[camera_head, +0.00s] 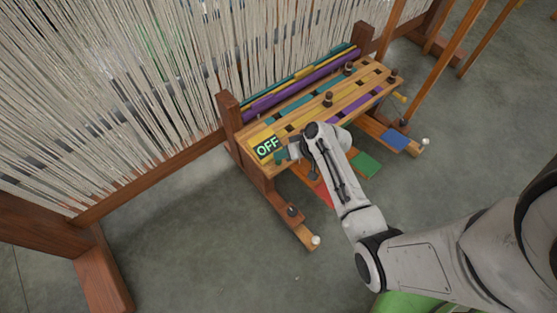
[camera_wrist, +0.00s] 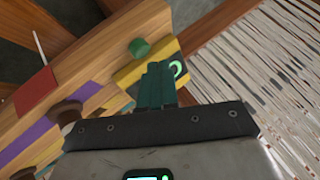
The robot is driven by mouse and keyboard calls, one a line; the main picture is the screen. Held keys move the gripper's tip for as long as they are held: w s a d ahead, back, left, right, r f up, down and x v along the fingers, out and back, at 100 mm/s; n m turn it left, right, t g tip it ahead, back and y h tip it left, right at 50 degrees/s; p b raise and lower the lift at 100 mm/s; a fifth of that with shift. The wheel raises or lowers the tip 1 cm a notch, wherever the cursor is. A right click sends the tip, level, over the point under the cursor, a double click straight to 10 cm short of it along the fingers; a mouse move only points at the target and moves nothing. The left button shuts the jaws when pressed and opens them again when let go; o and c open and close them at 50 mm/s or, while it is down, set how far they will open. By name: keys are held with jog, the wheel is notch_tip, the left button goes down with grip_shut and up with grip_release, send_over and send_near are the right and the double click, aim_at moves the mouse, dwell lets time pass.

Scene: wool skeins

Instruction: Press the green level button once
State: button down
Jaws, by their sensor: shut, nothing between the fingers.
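A round green button (camera_wrist: 139,47) sticks out from the wooden edge of the loom bench in the wrist view. In the head view I cannot make it out apart from my gripper. My gripper (camera_wrist: 159,65) has its dark green fingers together, with nothing between them. Its tips are close to the button, to its lower right in the wrist view, with a visible gap in the picture. In the head view my gripper (camera_head: 282,154) is at the bench's near left end, beside a dark display (camera_head: 267,147) reading "OFF". The fingers partly hide this display (camera_wrist: 179,69) in the wrist view.
The slatted wooden bench (camera_head: 262,164) carries several dark knobs and coloured strips. Red (camera_head: 325,194), green (camera_head: 366,164) and blue (camera_head: 396,140) panels sit low in front. Pale hanging threads (camera_head: 130,90) fill the back left. The grey floor is clear at front left.

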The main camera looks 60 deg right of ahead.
aim_at(281, 161)
jog(key=shift+f, duration=0.4)
jog(key=shift+f+b, duration=0.5)
jog(key=shift+b, duration=0.1)
dwell(0.5)
jog(key=shift+r, duration=0.1)
jog(key=shift+r+p, duration=0.85)
jog(key=shift+p, duration=0.05)
notch_tip(281, 161, up, 5)
jog(key=p, duration=0.4)
jog(key=shift+p, duration=0.4)
dwell(0.6)
